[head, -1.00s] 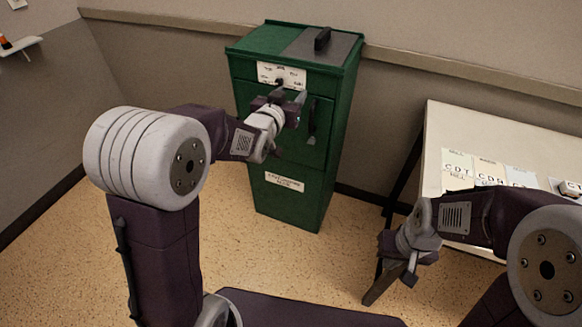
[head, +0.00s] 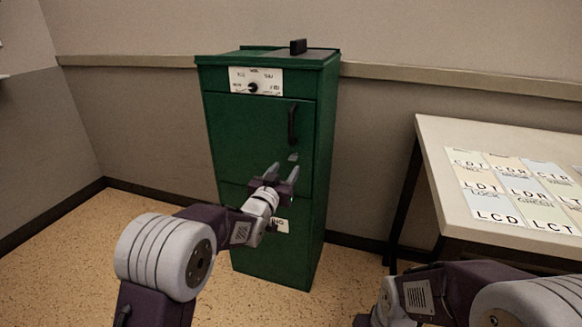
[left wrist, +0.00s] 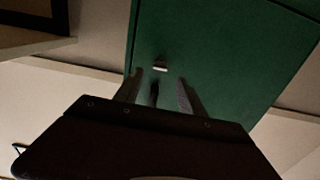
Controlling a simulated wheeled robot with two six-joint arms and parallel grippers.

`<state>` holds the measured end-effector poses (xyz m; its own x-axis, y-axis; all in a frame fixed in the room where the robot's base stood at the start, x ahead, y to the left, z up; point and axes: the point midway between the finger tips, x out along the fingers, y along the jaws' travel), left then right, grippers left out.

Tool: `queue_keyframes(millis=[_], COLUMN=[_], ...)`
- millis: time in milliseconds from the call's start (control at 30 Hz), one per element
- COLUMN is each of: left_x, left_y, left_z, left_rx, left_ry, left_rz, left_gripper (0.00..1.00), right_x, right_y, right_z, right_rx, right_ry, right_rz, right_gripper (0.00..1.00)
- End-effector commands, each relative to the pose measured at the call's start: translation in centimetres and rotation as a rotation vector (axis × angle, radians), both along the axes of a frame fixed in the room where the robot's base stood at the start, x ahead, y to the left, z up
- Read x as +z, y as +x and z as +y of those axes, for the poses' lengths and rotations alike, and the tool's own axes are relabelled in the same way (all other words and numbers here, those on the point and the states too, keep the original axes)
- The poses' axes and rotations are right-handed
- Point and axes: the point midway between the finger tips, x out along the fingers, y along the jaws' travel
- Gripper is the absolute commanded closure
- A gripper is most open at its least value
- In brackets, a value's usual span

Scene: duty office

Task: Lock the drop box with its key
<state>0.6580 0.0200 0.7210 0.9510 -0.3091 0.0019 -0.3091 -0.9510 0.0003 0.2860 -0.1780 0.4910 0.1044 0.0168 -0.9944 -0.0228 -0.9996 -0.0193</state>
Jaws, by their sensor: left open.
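The green drop box (head: 225,140) stands upright against the wall, its front facing me. A white plate (head: 268,76) with a black knob (head: 253,88) is at its top, and a dark handle (head: 292,125) is on its door. A small pale fitting (head: 293,156) sits below the handle; I cannot tell whether it is the lock or the key. My left gripper (head: 281,172) is open just below and in front of it. In the left wrist view the fitting (left wrist: 160,69) lies beyond and between the open fingers (left wrist: 158,84). My right gripper's fingers are cut off below the head view.
A pale table (head: 432,150) with several lettered cards (head: 508,187) stands at the right. Speckled floor (head: 125,225) is clear left of the box.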

Motion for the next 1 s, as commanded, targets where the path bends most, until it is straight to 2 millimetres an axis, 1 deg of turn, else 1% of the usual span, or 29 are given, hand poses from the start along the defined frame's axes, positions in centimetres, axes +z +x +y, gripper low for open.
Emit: queue_keyframes(millis=[33, 100, 200, 300, 467, 733, 767, 800, 867, 900, 1000], left_x=[-0.5, -0.5, -0.4, -0.3, -0.2, -0.1, -0.1, -0.1, -0.1, -0.1, -0.1], left_y=[1.0, 2.4, 4.0, 5.1, 6.0, 6.1, 6.1, 6.1, 6.1, 6.1, 6.1], left_z=[-0.4, -0.8, -1.3, -1.7, -2.0, -2.0, -2.0, -2.0, -2.0, -2.0, -2.0], left_rx=[-0.001, -0.001, -0.001, -0.001, -0.001, 0.000, 0.000, 0.000, 0.000, 0.000, 0.000], left_ry=[-0.001, -0.001, 0.001, 0.001, 0.000, 0.001, 0.001, 0.000, 0.000, 0.000, 0.000], left_rz=[-0.002, -0.002, -0.001, 0.000, 0.001, 0.002, 0.002, 0.001, 0.001, 0.001, 0.001], left_gripper=[0.53, 0.53, 0.53, 0.53, 0.53, 0.53, 0.61, 0.72, 0.89, 1.00, 1.00], right_x=[-0.8, -1.3, -1.8, -2.0, -2.2, -2.1, -2.1, -2.1, -2.1, -2.1, -2.1], right_y=[0.0, 0.0, 0.0, 0.0, 0.0, 0.0, 0.0, 0.0, 0.0, 0.0, 0.0], right_z=[0.0, 0.0, 0.0, 0.0, 0.0, 0.0, 0.0, 0.0, 0.0, 0.0, 0.0], right_rx=[0.000, 0.000, 0.000, 0.000, 0.000, 0.000, 0.000, 0.000, 0.000, 0.000, 0.000], right_ry=[0.000, 0.000, 0.000, 0.000, 0.000, 0.000, 0.000, 0.000, 0.000, 0.000, 0.000], right_rz=[0.000, 0.000, 0.000, 0.001, 0.000, 0.000, 0.000, 0.000, 0.000, 0.000, 0.000], right_gripper=[1.00, 1.00, 1.00, 1.00, 1.00, 1.00, 1.00, 1.00, 1.00, 1.00, 1.00])
